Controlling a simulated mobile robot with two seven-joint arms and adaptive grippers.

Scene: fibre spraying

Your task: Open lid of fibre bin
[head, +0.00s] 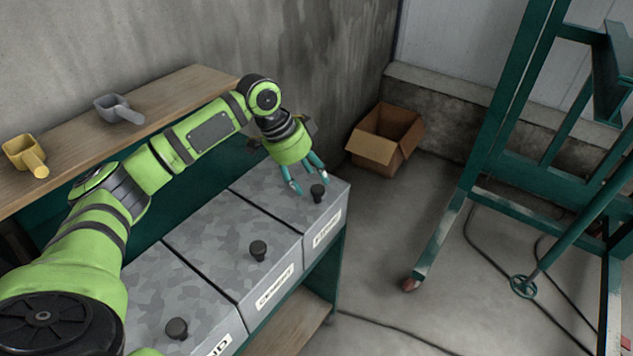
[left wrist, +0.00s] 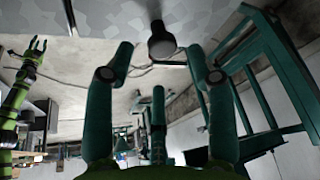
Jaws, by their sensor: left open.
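The fibre bin is the far grey metal box at the right end of the row, with a hard-to-read front label (head: 327,228). Its flat lid (head: 262,187) is closed and carries a dark round knob (head: 318,193). My left gripper (head: 308,181) is open just above and beside this knob, fingers pointing down. In the left wrist view the knob (left wrist: 161,41) stands ahead, between the two outer fingers and clear of them. My right gripper (left wrist: 36,47) shows small at the left of the left wrist view, fingers spread and empty.
Two more closed bins with knobs (head: 258,250) (head: 177,329) stand nearer in the row. A wooden shelf (head: 185,85) behind holds a grey scoop (head: 118,108) and a yellow scoop (head: 25,155). A cardboard box (head: 385,137) and green frame (head: 480,150) stand right.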

